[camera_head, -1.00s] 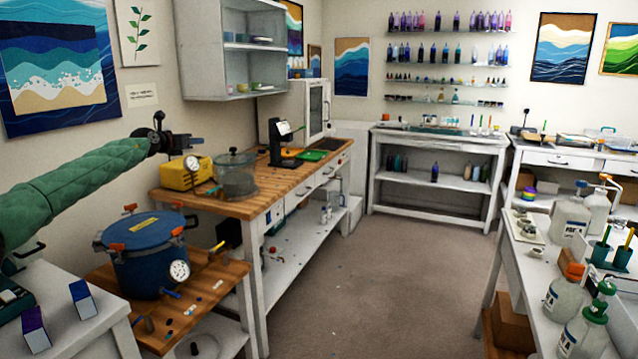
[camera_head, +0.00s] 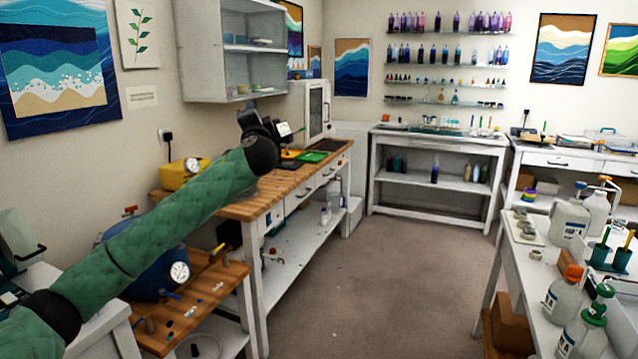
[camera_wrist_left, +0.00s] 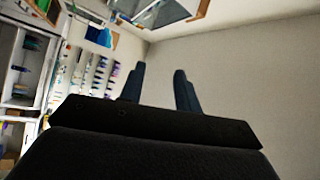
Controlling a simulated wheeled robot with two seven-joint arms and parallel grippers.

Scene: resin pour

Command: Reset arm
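My left arm, in a green quilted sleeve, reaches up from the lower left in the head view. Its dark left gripper (camera_head: 256,122) is raised above the wooden-topped bench (camera_head: 265,203). In the left wrist view the two fingers of the left gripper (camera_wrist_left: 159,70) stand apart with nothing between them, pointing towards the plain wall and ceiling. In the head view the fingertips are small and hard to make out. My right gripper is in neither view.
A blue pressure pot (camera_head: 152,279) is partly behind my left arm. A yellow unit with a gauge (camera_head: 176,173) stands on the bench. A grey wall cabinet (camera_head: 215,75) hangs above. The floor (camera_head: 370,285) in the middle is clear.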

